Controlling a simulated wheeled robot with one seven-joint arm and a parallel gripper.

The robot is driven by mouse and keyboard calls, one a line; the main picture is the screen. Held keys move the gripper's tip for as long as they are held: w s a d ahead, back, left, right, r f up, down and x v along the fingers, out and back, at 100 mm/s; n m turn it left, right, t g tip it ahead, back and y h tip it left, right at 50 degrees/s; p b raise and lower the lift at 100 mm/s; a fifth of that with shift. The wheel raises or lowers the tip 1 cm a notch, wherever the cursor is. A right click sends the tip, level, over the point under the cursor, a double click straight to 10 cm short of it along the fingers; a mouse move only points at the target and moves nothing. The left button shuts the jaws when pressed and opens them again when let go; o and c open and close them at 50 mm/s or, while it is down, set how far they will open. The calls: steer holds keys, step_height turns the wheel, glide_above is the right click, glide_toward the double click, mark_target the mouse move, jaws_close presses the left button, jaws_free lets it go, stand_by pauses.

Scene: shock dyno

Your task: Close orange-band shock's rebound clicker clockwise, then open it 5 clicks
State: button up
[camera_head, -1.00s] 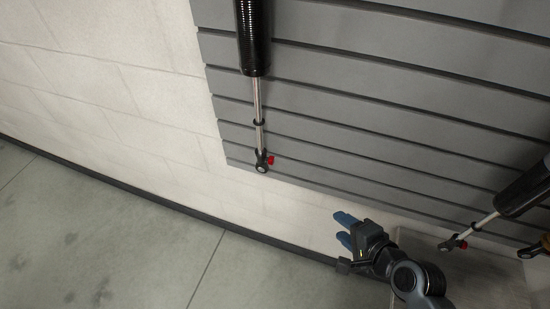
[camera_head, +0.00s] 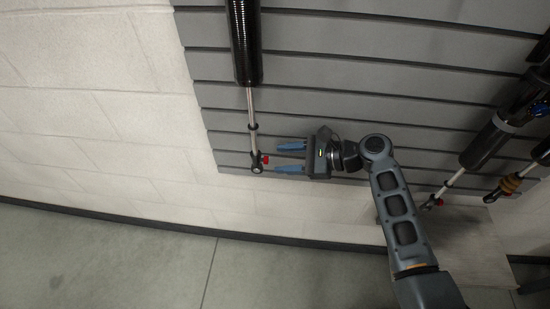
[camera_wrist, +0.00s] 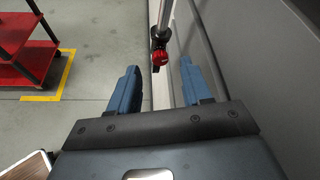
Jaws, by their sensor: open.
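A shock absorber (camera_head: 245,45) with a black spring body and a silver shaft hangs on the grey slatted wall. At its lower end is a black eyelet with a red clicker knob (camera_head: 265,159) on its right side. My gripper (camera_head: 291,157) is open and empty, its blue fingers pointing left toward the knob. In the wrist view the red knob (camera_wrist: 160,58) lies beyond the fingertips, between their lines and nearer the right one. The fingers appear apart from it. No orange band shows on this shock in these frames.
Other shocks (camera_head: 484,147) hang at the right, one with an orange-brown part (camera_head: 511,184). A wooden-topped surface (camera_head: 450,238) stands below them. The wrist view shows a red cart (camera_wrist: 28,45) on the floor at left. The grey wall (camera_wrist: 255,60) runs close along my gripper's right side.

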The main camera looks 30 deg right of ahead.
mark_target(266, 160)
steer(key=x, duration=0.3)
steer(key=shift+a, duration=0.1)
jaws_close()
stand_by(0.4)
